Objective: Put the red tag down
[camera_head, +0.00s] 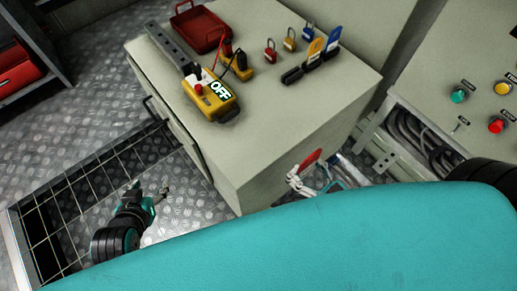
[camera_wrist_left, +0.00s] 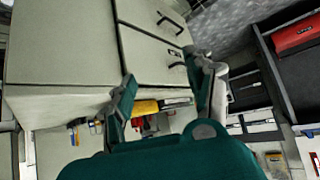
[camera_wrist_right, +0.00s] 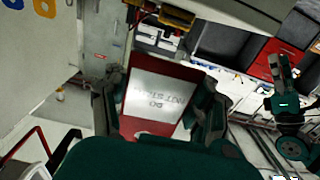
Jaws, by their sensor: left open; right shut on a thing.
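The red tag (camera_wrist_right: 158,98) has a white panel with upside-down lettering and fills the middle of the right wrist view. My right gripper (camera_head: 303,178) is shut on it. In the head view the tag (camera_head: 312,158) shows as a small red patch against the front side of the grey cabinet (camera_head: 290,150), below its top edge. I cannot tell whether it touches the cabinet. My left gripper (camera_head: 149,192) is open and empty, left of the cabinet above the metal floor. My teal body hides the lower part of the head view.
The cabinet top holds a red tray (camera_head: 200,28), a yellow device reading OFF (camera_head: 211,97), several small padlocks (camera_head: 290,40), and an orange tag (camera_head: 315,50) beside a blue tag (camera_head: 333,38). A button panel (camera_head: 480,95) stands at right.

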